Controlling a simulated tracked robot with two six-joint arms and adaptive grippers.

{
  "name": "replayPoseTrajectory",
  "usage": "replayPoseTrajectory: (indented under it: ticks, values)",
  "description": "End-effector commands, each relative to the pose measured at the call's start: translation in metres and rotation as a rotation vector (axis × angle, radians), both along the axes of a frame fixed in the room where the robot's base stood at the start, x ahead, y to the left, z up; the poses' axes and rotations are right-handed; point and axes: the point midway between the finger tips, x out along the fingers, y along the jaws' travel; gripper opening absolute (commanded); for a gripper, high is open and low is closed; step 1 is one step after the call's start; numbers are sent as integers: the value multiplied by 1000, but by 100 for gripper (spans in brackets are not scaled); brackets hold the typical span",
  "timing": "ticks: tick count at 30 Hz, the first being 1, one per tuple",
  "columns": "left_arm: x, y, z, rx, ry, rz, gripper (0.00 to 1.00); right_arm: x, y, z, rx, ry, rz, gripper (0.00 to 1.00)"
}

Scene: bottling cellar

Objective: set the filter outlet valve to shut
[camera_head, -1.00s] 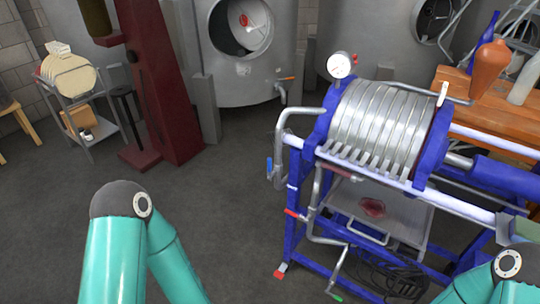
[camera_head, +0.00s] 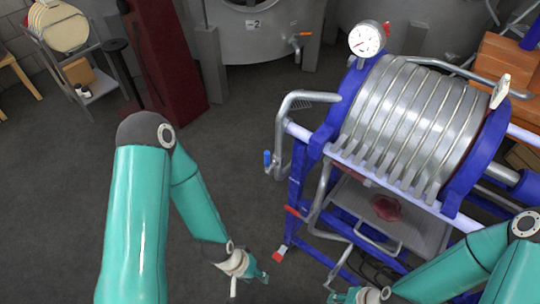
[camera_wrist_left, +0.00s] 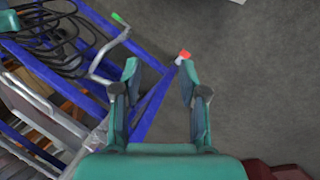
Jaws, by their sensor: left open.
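The plate filter (camera_head: 400,125) stands on a blue frame at the right in the head view. Its pipework carries a blue valve handle (camera_head: 267,160) at the left and a red handle (camera_head: 294,211) below it. A green handle (camera_wrist_left: 119,18) ends a grey pipe in the left wrist view. I cannot tell which one is the outlet valve. My left gripper (camera_head: 256,270) is open and empty, low and left of the frame, apart from the handles; it also shows in the wrist view (camera_wrist_left: 160,70). My right gripper (camera_head: 348,297) is at the bottom edge, partly cut off.
A red-and-white piece (camera_head: 279,253) sits by the frame's lower left leg. Dark hoses (camera_wrist_left: 45,30) lie under the frame. A steel tank (camera_head: 262,35) and a dark red stand (camera_head: 165,65) are behind. The floor left of the filter is clear.

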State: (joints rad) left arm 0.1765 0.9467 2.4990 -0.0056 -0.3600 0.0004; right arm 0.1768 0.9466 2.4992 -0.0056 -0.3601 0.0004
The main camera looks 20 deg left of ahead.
Motion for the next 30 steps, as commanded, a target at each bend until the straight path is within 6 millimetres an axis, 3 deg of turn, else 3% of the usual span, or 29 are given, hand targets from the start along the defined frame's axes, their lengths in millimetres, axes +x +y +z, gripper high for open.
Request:
replayPoseTrajectory:
  ticks: [8,11,14,18,21,27,30]
  values:
    - [9,4,-1,-2,-40,-2,42,0,0,-4,0,0,0,38]
    - [33,29,-1,-5,-156,-14,42,0,0,-14,0,0,0,38]
    - [72,52,8,-8,-363,-30,42,0,0,-29,0,0,0,38]
    - [127,93,46,-2,-755,-74,42,0,0,-55,0,0,0,38]
    - [147,118,89,7,-1036,-124,42,0,0,-72,0,0,0,38]
    - [138,141,164,5,-1438,-236,42,0,0,-94,0,0,0,38]
    - [129,143,184,-3,-1538,-275,42,0,0,-98,0,0,0,38]
